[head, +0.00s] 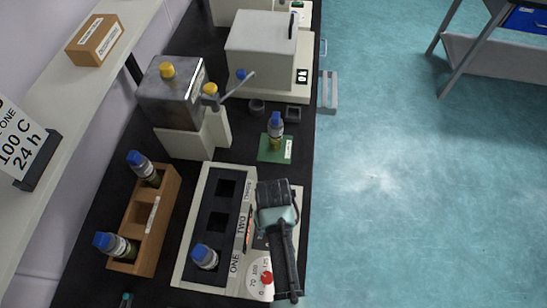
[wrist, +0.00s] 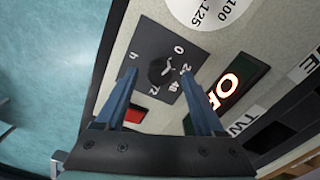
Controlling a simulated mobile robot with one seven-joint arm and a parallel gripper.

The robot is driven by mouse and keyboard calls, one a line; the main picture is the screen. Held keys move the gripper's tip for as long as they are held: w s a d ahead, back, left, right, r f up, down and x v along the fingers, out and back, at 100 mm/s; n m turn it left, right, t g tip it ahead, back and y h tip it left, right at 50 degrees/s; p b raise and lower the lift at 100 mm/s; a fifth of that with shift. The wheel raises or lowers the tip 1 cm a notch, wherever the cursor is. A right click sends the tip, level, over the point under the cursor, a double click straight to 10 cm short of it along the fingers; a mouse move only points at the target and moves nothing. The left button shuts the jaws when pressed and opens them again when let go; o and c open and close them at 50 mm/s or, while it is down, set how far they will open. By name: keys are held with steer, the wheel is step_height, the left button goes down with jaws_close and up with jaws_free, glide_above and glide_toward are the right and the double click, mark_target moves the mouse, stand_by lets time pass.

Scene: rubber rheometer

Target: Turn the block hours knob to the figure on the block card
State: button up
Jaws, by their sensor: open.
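The block hours knob (wrist: 162,70) is a small black knob on a dark plate (wrist: 150,50) marked 0, 24, 48, 72 and h in the wrist view. A pale mark shows on the knob, but I cannot tell exactly which figure it points to. My gripper (wrist: 159,74) is open, with its two blue fingers either side of the knob; contact is not clear. In the head view my gripper (head: 277,215) hangs over the right side of the block heater (head: 186,250) and hides the knob. The block card (head: 20,142) at the left reads ONE, 100 C, 24 h.
A white temperature dial (head: 259,278) with a red centre sits close to my gripper. A lit red display (wrist: 231,90) is beside the hours plate. A wooden rack (head: 150,225) with bottles is to the left.

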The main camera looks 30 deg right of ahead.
steer(key=shift+f, duration=0.5)
jaws_close()
